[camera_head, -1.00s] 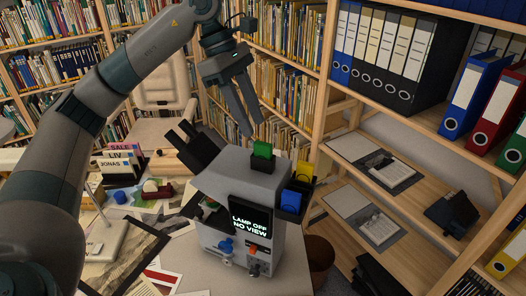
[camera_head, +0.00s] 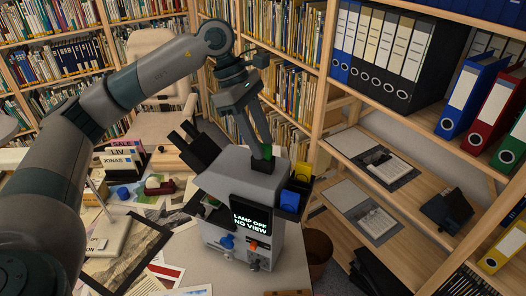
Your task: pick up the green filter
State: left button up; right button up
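The green filter (camera_head: 268,151) stands upright on top of the grey box-shaped device (camera_head: 226,186), which shows a screen reading "LAMP OFF NO VIEW". My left gripper (camera_head: 262,155) points down at the filter, its two fingers apart and reaching to the device's top. The fingers cover most of the filter; only bits of green show around them. I cannot tell whether the fingers press on it. A yellow filter (camera_head: 303,171) and a blue filter (camera_head: 290,201) sit in dark holders on the device's right side. My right gripper is not in view.
The device stands on a pale table (camera_head: 195,262) with prints, a framed picture (camera_head: 127,258) and a tape dispenser (camera_head: 160,185) to its left. A wooden shelf (camera_head: 350,145) with binders rises on the right. A chair (camera_head: 150,125) stands behind.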

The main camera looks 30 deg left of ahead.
aim_at(269, 146)
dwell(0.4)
pick_arm(q)
grip_shut()
jog(key=shift+r+b, duration=0.35)
jog(key=shift+b, duration=0.1)
notch_tip(269, 146, up, 3)
jog(key=shift+r+b, duration=0.1)
jog(key=shift+b, duration=0.9)
jog(key=d+r+b, duration=0.2)
jog(key=d+r, duration=0.1)
jog(key=d, duration=0.2)
jog(key=s+d+r+b, duration=0.1)
jog(key=d+r+b, duration=0.1)
jog(key=d+r, duration=0.2)
jog(key=shift+s+d, duration=0.2)
jog(key=shift+d, duration=1.1)
